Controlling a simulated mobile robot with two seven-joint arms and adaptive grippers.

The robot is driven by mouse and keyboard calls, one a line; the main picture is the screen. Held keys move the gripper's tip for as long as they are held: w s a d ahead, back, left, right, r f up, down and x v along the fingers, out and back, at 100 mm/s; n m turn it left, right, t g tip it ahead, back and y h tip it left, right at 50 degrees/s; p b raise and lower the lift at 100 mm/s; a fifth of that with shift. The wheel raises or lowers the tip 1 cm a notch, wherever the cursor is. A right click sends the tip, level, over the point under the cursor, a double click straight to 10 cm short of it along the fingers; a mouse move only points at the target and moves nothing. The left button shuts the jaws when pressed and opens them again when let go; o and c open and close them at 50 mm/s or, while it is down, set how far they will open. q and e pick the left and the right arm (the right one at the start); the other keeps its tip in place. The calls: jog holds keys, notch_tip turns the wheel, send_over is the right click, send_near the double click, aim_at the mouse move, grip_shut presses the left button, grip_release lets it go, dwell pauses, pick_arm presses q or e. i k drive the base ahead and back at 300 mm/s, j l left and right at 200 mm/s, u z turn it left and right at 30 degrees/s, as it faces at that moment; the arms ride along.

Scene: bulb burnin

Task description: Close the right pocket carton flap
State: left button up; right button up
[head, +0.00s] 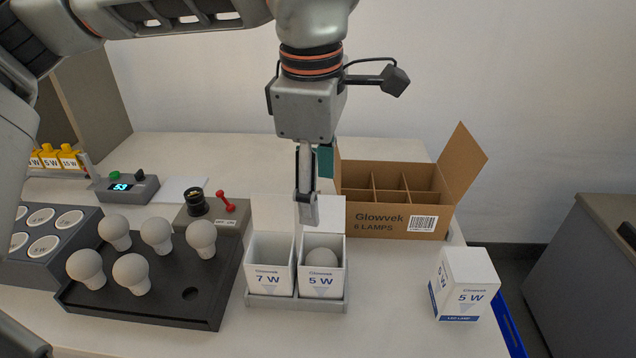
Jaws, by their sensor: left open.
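The right pocket carton (322,283) is white, marked 5 W, and stands in the right pocket of a grey two-pocket holder (297,302). A white bulb (322,258) sits inside it. Its top is open, with the white flap (333,218) standing upright at the back. The left carton (268,280), marked 7 W, is open too, its flap (268,213) raised; I see no bulb in it. My left gripper (307,212) is open and empty, pointing down over the right carton, in front of its flap and partly hiding it. Contact with the flap cannot be told. My right gripper is out of view.
A brown divided box (390,215) with a raised flap stands close behind right. A closed 5 W carton (464,284) stands at the right. A dark tray (150,306) with several bulbs lies left. A socket unit with a red lever (226,203) is behind it.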

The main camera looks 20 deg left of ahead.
aim_at(331, 208)
jog(key=k, duration=1)
